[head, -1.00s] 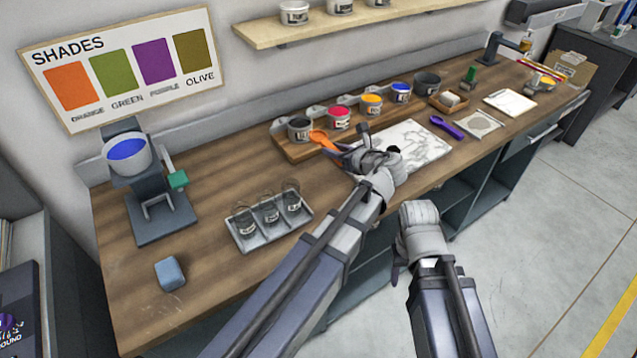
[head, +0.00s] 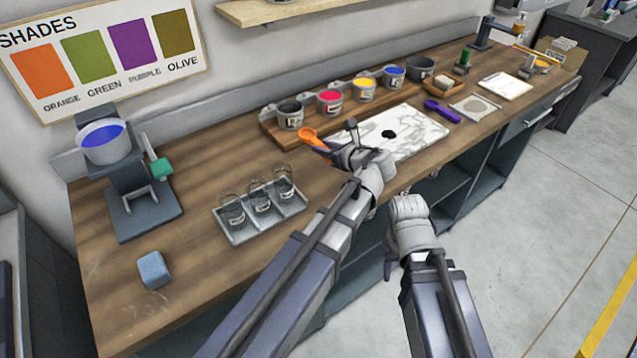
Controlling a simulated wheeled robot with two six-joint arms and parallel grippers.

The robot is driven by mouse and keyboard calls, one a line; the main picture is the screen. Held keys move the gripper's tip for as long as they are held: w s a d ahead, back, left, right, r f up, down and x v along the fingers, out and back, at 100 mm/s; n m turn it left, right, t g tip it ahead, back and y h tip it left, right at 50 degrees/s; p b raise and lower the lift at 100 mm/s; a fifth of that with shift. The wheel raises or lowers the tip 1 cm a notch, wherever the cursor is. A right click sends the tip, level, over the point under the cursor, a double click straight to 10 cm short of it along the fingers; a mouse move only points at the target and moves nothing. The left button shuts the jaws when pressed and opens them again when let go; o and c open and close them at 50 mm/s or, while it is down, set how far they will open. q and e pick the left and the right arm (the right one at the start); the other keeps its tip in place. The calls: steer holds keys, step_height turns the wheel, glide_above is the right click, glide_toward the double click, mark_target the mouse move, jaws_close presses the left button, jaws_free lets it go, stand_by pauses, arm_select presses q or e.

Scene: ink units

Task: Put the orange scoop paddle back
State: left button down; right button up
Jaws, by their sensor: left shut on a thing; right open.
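My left gripper (head: 338,152) is shut on the orange scoop paddle (head: 312,140). The scoop's bowl points left and shows just in front of the wooden rack (head: 268,132); its handle is hidden by the gripper. The rack holds a row of tubs: dark (head: 290,116), red (head: 330,101), yellow (head: 364,90) and blue (head: 394,77). I cannot tell whether the scoop touches the bench. A purple scoop paddle (head: 441,112) lies right of the marble slab (head: 425,127). My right gripper (head: 402,200) is open and empty off the bench's front edge; its fingertips are mostly hidden.
A tray of glass jars (head: 240,238) stands left of my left arm. A blue block (head: 154,270) and a stand with a blue-filled bowl (head: 104,142) are at the far left. A dark blob (head: 389,134) lies on the slab. Bench between jars and rack is clear.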

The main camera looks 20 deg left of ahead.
mark_target(323, 181)
arm_select(q)
steer(key=shift+f, duration=0.3)
step_height(323, 181, down, 10)
steer(key=b, duration=1)
steer(key=shift+r, duration=0.1)
steer(key=shift+f, duration=0.2)
steer(key=c, duration=0.6)
jaws_free()
steer(key=shift+r, duration=0.15)
